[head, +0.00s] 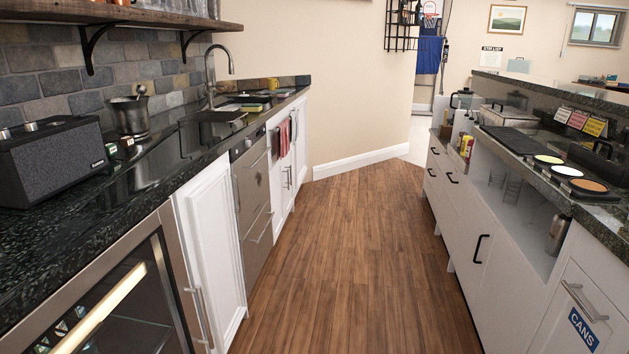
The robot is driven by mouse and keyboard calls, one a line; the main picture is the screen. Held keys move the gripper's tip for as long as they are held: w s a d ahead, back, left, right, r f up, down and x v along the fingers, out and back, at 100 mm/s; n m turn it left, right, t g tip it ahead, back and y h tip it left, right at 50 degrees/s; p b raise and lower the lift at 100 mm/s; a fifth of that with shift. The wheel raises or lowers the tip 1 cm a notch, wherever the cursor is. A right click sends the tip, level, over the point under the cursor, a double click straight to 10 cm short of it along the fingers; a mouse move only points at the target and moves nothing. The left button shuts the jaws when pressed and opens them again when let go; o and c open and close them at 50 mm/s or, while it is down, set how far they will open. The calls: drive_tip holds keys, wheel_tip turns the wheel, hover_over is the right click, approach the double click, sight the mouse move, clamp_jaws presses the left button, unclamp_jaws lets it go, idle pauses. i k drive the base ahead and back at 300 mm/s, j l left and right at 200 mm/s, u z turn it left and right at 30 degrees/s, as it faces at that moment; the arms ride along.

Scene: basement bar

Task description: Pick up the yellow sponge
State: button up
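A small yellow-and-green block that looks like the sponge (252,107) lies on the dark left counter, just beyond the sink (212,117). It is small and far off in the head view, so its exact shape is hard to tell. It appears to lie flat. My gripper is not in view.
A curved faucet (212,70) rises by the sink. The wood-floor aisle (350,250) is clear. White cabinets (500,230) line the right side.

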sight(257, 107)
drive_tip(key=i+l+z, duration=0.1)
drive_tip(key=i+z, duration=0.25)
drive_tip(key=i, duration=0.3)
drive_tip(key=i+j+z, duration=0.1)
drive_tip(key=i+z, duration=0.2)
drive_tip(key=i, duration=0.35)
drive_tip(key=i+u, duration=0.2)
drive_tip(key=i, duration=0.25)
drive_tip(key=i+l+u, duration=0.15)
drive_tip(key=i, duration=0.3)
drive_tip(key=i+l+u, duration=0.2)
drive_tip(key=i, duration=0.25)
drive_tip(key=i+l+u, duration=0.25)
drive_tip(key=i+u, duration=0.15)
drive_tip(key=i, duration=0.15)
drive_tip(key=i+l+u, duration=0.35)
drive_tip(key=i+l, duration=0.05)
drive_tip(key=i, duration=0.1)
